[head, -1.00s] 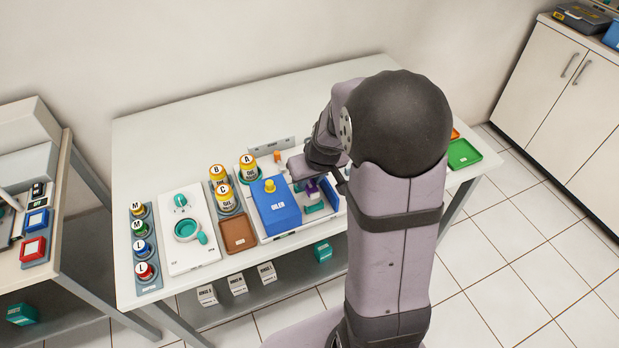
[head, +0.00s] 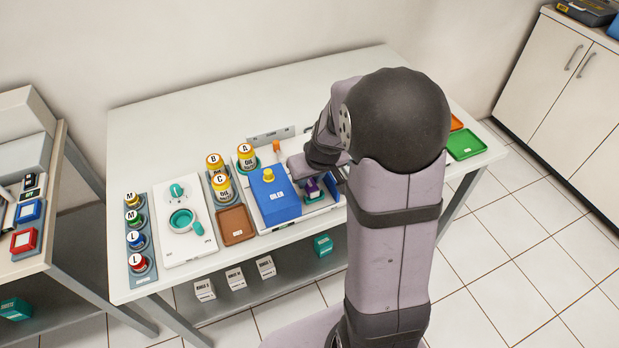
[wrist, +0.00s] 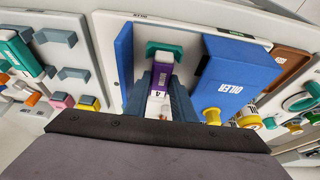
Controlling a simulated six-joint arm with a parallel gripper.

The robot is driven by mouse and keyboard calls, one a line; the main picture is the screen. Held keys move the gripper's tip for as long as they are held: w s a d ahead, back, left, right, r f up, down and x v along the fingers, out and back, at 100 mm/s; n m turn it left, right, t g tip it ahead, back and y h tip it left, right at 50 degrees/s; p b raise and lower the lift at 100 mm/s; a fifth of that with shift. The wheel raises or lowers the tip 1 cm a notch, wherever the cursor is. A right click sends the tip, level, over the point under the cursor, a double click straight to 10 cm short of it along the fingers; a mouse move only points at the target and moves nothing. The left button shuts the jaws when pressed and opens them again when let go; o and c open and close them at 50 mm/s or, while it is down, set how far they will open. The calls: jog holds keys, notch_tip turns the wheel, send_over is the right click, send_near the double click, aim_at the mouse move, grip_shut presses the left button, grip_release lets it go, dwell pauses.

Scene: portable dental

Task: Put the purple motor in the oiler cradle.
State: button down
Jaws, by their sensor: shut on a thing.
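The purple motor (wrist: 159,80) has white ends and sits upright between the two fingers of my gripper (wrist: 160,98) in the wrist view. My gripper is shut on it. In the head view the motor (head: 311,186) shows just above the teal oiler cradle (head: 314,198). In the wrist view the teal cradle (wrist: 153,47) shows around the motor's far end. I cannot tell whether the motor touches it. The blue oiler box (head: 275,208) stands just left of the cradle in the head view. My wrist hides part of the gripper.
A blue upright wall (wrist: 124,55) stands close beside the cradle, opposite the oiler box. Yellow-capped oil bottles (head: 223,188) and a brown tray (head: 237,224) are left of the oiler. A green tray (head: 465,145) lies far right. The table's back is clear.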

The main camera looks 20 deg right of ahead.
jog(key=shift+f, duration=0.1)
dwell(0.4)
jog(key=c, duration=1.4)
grip_release()
jog(key=shift+v, duration=3.7)
jog(key=s+a+g+p, duration=0.2)
jog(key=s+a, duration=0.2)
jog(key=s, duration=0.4)
jog(key=s+a+g+p, duration=0.2)
jog(key=s+a+p, duration=0.1)
jog(key=s, duration=0.6)
jog(key=shift+a+f+g, duration=0.25)
jog(key=shift+a+g, duration=0.05)
jog(key=shift+a, duration=0.45)
